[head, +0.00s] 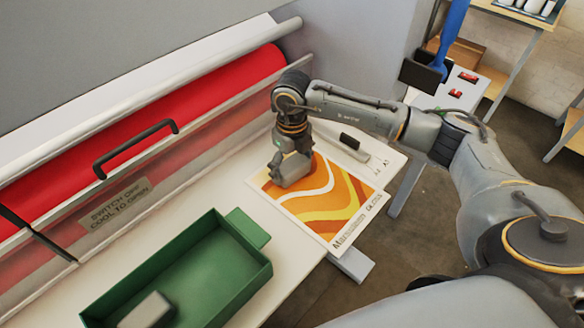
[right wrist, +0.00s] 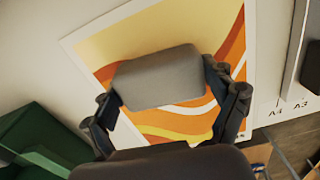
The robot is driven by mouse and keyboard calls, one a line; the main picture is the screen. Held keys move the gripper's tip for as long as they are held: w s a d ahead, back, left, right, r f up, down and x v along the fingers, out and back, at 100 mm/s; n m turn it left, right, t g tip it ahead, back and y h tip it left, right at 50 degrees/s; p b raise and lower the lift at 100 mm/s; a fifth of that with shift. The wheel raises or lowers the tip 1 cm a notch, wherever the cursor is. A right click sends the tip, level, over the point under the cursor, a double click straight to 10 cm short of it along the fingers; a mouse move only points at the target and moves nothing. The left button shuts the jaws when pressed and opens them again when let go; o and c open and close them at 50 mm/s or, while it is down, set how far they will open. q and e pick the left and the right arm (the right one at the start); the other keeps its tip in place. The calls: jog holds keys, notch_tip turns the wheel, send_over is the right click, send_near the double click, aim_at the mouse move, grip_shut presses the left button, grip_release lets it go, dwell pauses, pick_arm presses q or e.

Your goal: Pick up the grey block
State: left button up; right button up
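A grey block (head: 293,174) lies at the back left part of an orange and yellow patterned print (head: 345,212). In the right wrist view the block (right wrist: 158,78) sits between the two fingers of my right gripper (right wrist: 162,82), one finger at each end, over the print (right wrist: 185,125). In the head view my right gripper (head: 288,160) points down at the block. The fingertips are close to its ends; whether they press on it I cannot tell. My left gripper is not in view.
A green tray (head: 262,265) with another grey block (head: 148,311) inside stands at the front left. The laminator's red roller (head: 235,85), clear cover and black handle (head: 135,146) run along the back left. A side table (head: 425,98) with small red items stands behind right.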

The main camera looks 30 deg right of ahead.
jog(key=c, duration=0.7)
jog(key=shift+r, duration=0.1)
jog(key=shift+c, duration=0.5)
